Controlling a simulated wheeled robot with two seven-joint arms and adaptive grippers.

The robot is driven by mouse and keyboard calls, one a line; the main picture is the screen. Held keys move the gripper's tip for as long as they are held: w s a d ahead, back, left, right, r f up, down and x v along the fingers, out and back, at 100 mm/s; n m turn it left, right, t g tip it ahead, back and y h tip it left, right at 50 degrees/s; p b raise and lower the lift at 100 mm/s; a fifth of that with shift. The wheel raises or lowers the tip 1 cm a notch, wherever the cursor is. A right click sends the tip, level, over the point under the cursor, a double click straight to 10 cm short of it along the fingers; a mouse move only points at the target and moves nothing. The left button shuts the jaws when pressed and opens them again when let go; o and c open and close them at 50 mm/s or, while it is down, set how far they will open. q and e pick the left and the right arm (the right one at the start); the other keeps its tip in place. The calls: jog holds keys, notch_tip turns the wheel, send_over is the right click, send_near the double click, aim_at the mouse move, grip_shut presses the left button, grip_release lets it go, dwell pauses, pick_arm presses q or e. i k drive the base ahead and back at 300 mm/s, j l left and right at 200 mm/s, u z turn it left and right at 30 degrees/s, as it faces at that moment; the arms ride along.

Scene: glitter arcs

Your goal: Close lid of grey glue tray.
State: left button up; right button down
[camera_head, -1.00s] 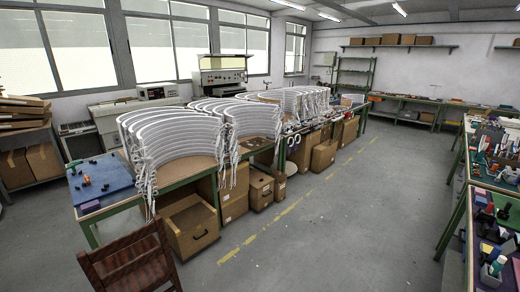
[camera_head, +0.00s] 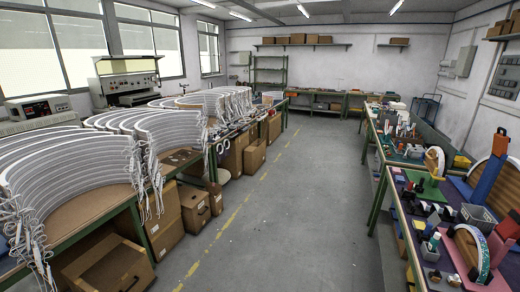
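I cannot make out a grey glue tray with a lid for certain. A small grey box (camera_head: 478,216) stands on the near right bench, and a smaller grey container (camera_head: 430,252) stands nearer the bench's left edge. Whether either has a lid is too small to tell. Neither of my grippers is in view.
The right bench (camera_head: 398,200) also holds a glittery arc (camera_head: 467,250), a blue upright block (camera_head: 487,180) and a green piece (camera_head: 425,186). White curved strips (camera_head: 70,165) are stacked on the left bench. A cardboard box (camera_head: 110,268) sits below. The aisle floor (camera_head: 290,225) is clear.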

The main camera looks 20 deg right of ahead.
aim_at(434, 219)
jog(key=i+l+z, duration=0.1)
jog(key=i+z, duration=0.6)
jog(key=z, duration=0.15)
jog(key=i+z, duration=0.45)
jog(key=i+j+z, duration=0.15)
jog(key=i+z, duration=0.35)
jog(key=i+j+z, duration=0.45)
jog(key=i, duration=0.15)
jog(key=i+j+z, duration=0.45)
jog(key=i+j, duration=0.15)
